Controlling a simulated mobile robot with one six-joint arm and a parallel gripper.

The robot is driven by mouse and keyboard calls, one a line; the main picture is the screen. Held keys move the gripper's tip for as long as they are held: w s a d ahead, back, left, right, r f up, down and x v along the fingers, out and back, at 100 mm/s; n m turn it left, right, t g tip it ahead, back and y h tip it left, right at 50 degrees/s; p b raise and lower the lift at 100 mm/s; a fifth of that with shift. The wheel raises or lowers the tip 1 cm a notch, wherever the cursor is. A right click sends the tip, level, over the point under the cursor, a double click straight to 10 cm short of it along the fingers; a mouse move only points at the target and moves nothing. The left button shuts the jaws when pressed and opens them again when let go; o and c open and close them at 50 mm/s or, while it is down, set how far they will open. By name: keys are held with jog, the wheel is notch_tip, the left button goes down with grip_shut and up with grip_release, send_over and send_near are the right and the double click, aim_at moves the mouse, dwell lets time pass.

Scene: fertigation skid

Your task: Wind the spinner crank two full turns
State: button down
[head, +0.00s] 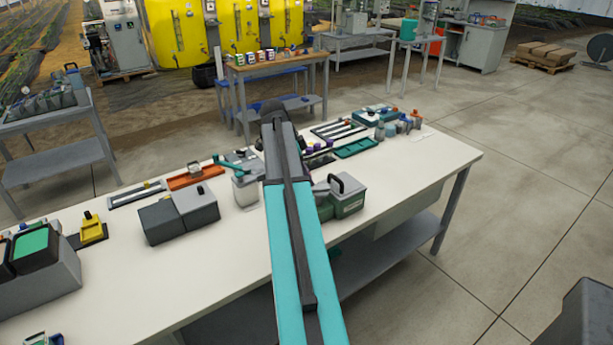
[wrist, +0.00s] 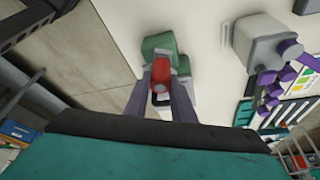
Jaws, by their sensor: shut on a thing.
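In the wrist view my gripper (wrist: 159,82) has its two purple fingers closed on either side of a red handle (wrist: 158,68), which looks like the spinner crank's grip. A green body (wrist: 160,46) shows just beyond it, and a dark loop lies below the red part. The fingers hide part of the handle, so the crank's angle is unclear. In the head view my arm covers the gripper and the crank. A green and grey box (head: 346,203) with a black handle stands just right of the arm.
A pale box (head: 246,190) with a teal lever stands just left of my arm. Grey boxes (head: 180,213) and an orange tray (head: 195,175) lie farther left. A grey unit with purple knobs (wrist: 265,42) is close on the right in the wrist view.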

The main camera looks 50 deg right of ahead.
jog(key=shift+d, duration=0.1)
jog(key=c, duration=1.5)
grip_release()
jog(key=b+v, duration=0.2)
jog(key=v, duration=1.2)
jog(key=shift+s, duration=0.1)
jog(key=shift+f, duration=0.1)
